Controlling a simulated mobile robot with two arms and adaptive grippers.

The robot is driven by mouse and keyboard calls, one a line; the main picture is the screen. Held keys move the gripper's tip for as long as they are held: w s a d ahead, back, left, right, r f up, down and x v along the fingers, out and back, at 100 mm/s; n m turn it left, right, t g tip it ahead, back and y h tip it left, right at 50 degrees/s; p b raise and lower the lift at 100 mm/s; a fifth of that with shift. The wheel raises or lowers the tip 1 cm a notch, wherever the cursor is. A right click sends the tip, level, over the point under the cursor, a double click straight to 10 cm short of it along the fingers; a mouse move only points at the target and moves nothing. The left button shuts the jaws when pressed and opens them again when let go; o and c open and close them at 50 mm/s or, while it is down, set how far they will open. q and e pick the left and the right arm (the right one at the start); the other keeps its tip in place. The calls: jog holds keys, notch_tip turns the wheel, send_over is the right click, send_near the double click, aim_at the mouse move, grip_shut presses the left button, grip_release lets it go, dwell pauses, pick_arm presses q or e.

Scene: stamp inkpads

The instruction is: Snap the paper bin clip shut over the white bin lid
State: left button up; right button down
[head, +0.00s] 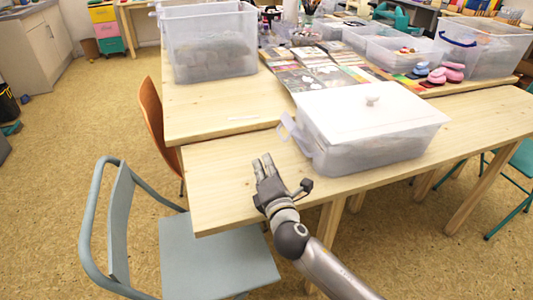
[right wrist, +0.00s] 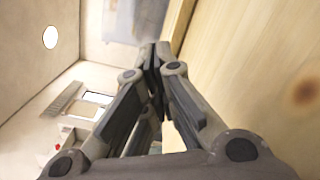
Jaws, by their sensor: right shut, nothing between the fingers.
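The paper bin (head: 380,152) is a translucent plastic box on the near wooden table, right of centre in the head view. Its white lid (head: 345,115) lies on top, with a small knob. A translucent clip (head: 289,130) at the bin's left end sticks outward and up, apart from the lid. My right gripper (head: 263,163) is left of and nearer than the clip, low by the table surface and not touching the bin. Its fingers are together and empty, also in the right wrist view (right wrist: 155,55). My left gripper is not in view.
A large clear bin (head: 210,60) stands on the table behind, left. Flat printed sheets or booklets (head: 320,70) and pink stamps (head: 445,75) lie behind the lidded bin. A grey-blue chair (head: 215,255) and an orange chair (head: 155,120) stand left. The near table's left part is clear.

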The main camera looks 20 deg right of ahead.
jog(key=w+b, duration=0.1)
jog(key=w, duration=0.8)
jog(key=shift+w+d+r, duration=0.1)
jog(key=shift+w+d, duration=0.05)
jog(key=shift+w, duration=0.05)
jog(key=d, duration=0.1)
jog(key=s+d+r, duration=0.1)
jog(key=d, duration=0.1)
jog(key=shift+s+r+p, duration=0.3)
jog(key=shift+s, duration=0.05)
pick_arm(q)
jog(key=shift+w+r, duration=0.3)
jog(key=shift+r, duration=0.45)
pick_arm(e)
jog(key=shift+s+d, duration=0.1)
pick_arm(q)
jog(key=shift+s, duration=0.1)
pick_arm(e)
jog(key=shift+r, duration=0.1)
